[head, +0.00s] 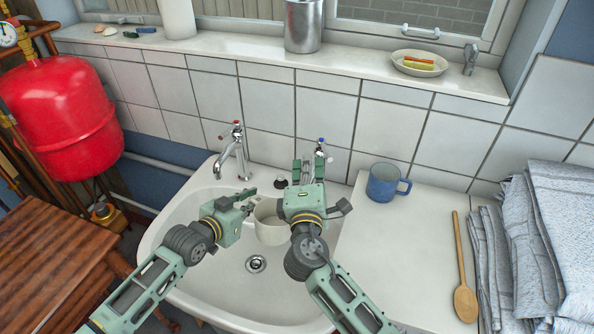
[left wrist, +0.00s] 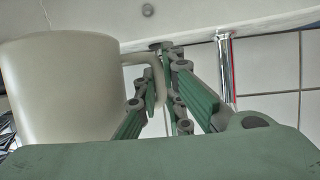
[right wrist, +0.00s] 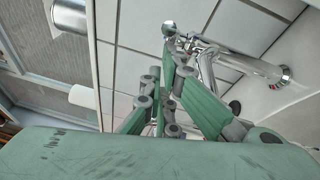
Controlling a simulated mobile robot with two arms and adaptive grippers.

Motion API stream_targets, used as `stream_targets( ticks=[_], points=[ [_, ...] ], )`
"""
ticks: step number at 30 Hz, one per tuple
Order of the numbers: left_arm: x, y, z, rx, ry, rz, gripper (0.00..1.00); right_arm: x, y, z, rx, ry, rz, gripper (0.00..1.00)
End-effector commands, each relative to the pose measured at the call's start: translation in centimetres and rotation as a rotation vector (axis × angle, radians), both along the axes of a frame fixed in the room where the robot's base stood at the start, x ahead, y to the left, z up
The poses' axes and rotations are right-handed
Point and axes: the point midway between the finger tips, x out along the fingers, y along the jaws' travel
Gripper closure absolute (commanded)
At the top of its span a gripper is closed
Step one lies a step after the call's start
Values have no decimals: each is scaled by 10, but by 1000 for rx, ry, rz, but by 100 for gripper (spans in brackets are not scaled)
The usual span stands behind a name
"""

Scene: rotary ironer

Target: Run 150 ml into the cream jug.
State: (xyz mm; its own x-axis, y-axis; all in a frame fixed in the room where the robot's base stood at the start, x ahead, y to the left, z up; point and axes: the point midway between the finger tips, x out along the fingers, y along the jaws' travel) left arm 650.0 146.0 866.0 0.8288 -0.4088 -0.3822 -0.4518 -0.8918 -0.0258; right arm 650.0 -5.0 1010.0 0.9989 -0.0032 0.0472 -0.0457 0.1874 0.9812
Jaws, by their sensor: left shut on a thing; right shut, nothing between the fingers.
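The cream jug (head: 268,228) is held upright over the basin, partly hidden behind my right gripper. My left gripper (head: 250,196) is shut on its handle; the left wrist view shows the jug (left wrist: 60,95) and the fingers (left wrist: 160,75) at the handle. The blue-marked tap (head: 321,150) is at the back of the basin, its spout mostly hidden by my right gripper. My right gripper (head: 303,170) is shut and empty just beside that tap. In the right wrist view its fingertips (right wrist: 172,45) are close to chrome tap parts (right wrist: 205,58); contact cannot be told. Any water level in the jug is not visible.
A red-marked tap (head: 235,150) stands at the left of the basin (head: 205,285). A blue mug (head: 383,183), a wooden spoon (head: 464,270) and folded towels (head: 550,240) lie on the right counter. A dark stopper (head: 280,182) sits between the taps.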

Motion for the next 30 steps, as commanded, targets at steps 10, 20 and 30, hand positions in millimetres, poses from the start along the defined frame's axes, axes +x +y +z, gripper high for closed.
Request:
stream_targets(
  ticks=[10,20,30],
  points=[
    [0,0,1,-2,-1,0,100,1,-3,1,0,0,1,100],
    [0,0,1,-2,-1,0,100,0,-9,-1,-1,2,48,100],
    [0,0,1,-2,-1,0,100,-1,-13,-1,-1,3,99,100]
  ],
)
